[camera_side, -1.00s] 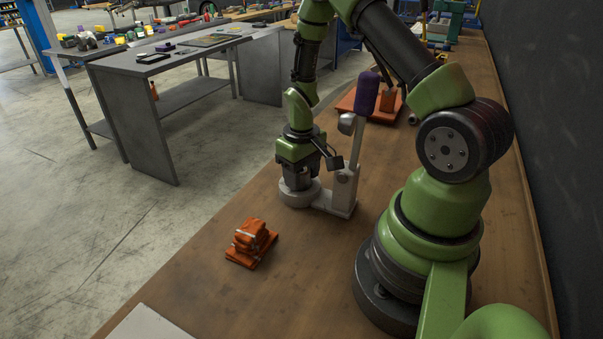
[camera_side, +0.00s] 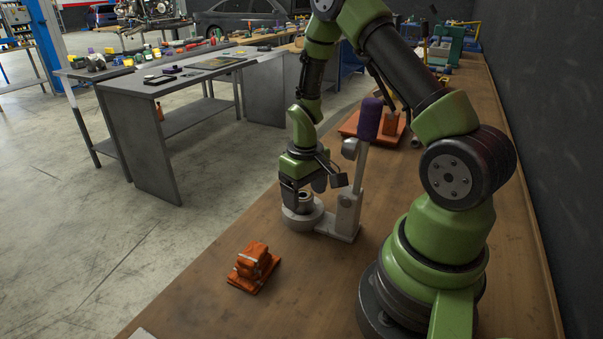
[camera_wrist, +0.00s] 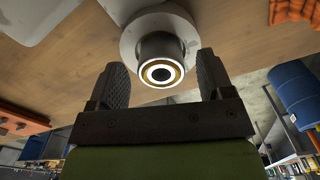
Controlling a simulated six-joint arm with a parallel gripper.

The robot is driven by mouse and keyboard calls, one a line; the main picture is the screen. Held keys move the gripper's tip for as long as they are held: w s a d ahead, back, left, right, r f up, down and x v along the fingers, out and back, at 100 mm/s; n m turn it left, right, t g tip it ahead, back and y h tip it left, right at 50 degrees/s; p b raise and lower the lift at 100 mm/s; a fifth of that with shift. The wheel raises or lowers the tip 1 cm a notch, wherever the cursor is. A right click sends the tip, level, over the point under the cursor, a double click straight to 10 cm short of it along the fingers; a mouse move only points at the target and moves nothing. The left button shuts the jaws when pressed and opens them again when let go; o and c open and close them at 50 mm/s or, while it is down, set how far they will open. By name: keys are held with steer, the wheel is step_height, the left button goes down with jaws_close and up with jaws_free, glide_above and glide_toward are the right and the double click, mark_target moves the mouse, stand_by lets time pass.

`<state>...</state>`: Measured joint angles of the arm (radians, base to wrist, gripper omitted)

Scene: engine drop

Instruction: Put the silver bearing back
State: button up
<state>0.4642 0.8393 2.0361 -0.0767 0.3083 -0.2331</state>
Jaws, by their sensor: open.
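The silver bearing (camera_wrist: 161,72), a short grey cylinder with a bright ring and a brass-coloured inner edge, shows end-on in the wrist view. In the wrist view my gripper (camera_wrist: 162,66) shows a gap on both sides of the bearing. How deep the bearing sits in the round base (camera_wrist: 128,12) is hidden.
An orange tray (camera_side: 372,130) stands behind the fixture. The bench front is mostly clear.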

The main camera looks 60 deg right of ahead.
steer(key=a+r+t, duration=0.1)
steer(key=a+r, duration=0.2)
steer(key=r, duration=0.6)
steer(key=a+r+t, duration=0.2)
steer(key=a+r, duration=0.2)
steer(key=r, duration=0.6)
steer(key=s+a+r+t+y, duration=0.2)
steer(key=s+a+r+t, duration=0.2)
steer(key=s+a+r, duration=0.3)
steer(key=s+a, duration=0.1)
steer(key=s, duration=0.3)
steer(key=shift+a, duration=0.25)
steer(key=shift+o, duration=0.3)
steer(key=shift+r, duration=0.1)
